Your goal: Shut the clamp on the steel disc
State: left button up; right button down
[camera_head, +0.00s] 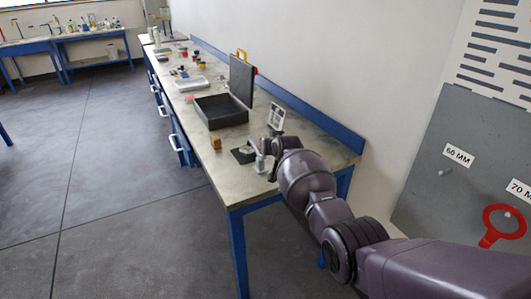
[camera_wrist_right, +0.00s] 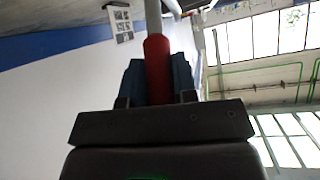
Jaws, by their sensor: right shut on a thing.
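My right gripper (camera_wrist_right: 158,82) is shut on a red handle (camera_wrist_right: 158,66), with one dark finger on each side of it. A pale metal part continues beyond the handle at the top edge of the right wrist view. In the head view my right arm reaches to the near end of the bench, beside a small pale vessel (camera_head: 260,163). The gripper's fingers are too small and covered to make out there. I cannot make out the steel disc or whether the clamp is open or shut. My left gripper is not in view.
The long bench (camera_head: 225,170) holds a dark mat (camera_head: 240,156), a small orange-brown block (camera_head: 215,142) and an open black case (camera_head: 215,112). A white printed card (camera_head: 276,116) stands behind the vessel. A wall runs along the bench's right side.

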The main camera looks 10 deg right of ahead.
jog(key=shift+w+a+r+g+b, duration=0.2)
jog(key=shift+w+g+b, duration=0.15)
jog(key=shift+w+g, duration=0.25)
jog(key=w+g+b, duration=0.1)
jog(key=g+b, duration=0.1)
jog(key=b, duration=0.1)
jog(key=w+a+g+h+b, duration=0.1)
jog(key=w+g+b, duration=0.1)
jog(key=b, duration=0.2)
jog(key=shift+n+h, duration=0.3)
jog(key=shift+b, duration=0.55)
jog(key=shift+w+r+g+b, duration=0.15)
jog(key=shift+r+g+b, duration=0.15)
jog(key=shift+g+b, duration=0.15)
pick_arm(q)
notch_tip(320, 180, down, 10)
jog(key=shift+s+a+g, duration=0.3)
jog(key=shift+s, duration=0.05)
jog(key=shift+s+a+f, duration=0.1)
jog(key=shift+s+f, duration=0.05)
pick_arm(e)
jog(key=shift+r, duration=0.15)
jog(key=c, duration=0.9)
grip_release()
jog(key=shift+w+a, duration=0.1)
jog(key=shift+w, duration=0.05)
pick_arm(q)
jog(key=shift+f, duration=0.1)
